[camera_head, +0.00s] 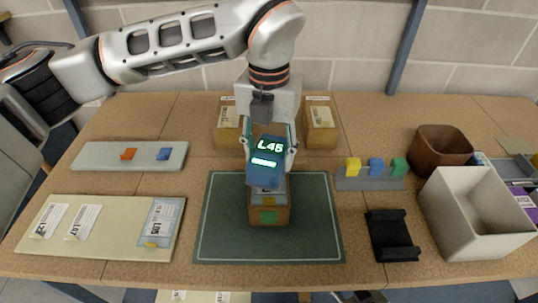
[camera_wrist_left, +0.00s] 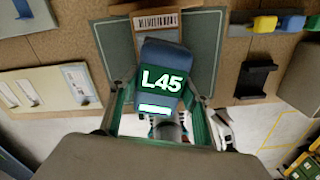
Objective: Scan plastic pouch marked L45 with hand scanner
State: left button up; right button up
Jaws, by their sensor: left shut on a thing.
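My left gripper (camera_head: 267,152) is shut on the hand scanner (camera_head: 265,172), a blue device whose lit screen reads L45 above a bright bar. The scanner also shows in the left wrist view (camera_wrist_left: 162,82), between the green-edged fingers. It is over a cardboard box (camera_head: 269,212) on the dark green mat (camera_head: 315,230) and hides part of that box. A clear bluish pouch (camera_head: 161,222) with a white label lies at the right end of the pale board at left; its small mark is hard to read. My right gripper is not in view.
The pale board (camera_head: 110,235) also bears two white labels. Behind it lies a grey tray (camera_head: 105,155) with an orange and a blue piece. An empty black cradle (camera_head: 392,235), a pale bin (camera_head: 470,215) and a brown bin (camera_head: 440,152) stand at right. Cardboard boxes (camera_head: 320,128) stand behind.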

pick_arm(q)
jog(key=shift+r+p, duration=1)
jog(key=shift+r, duration=1.45)
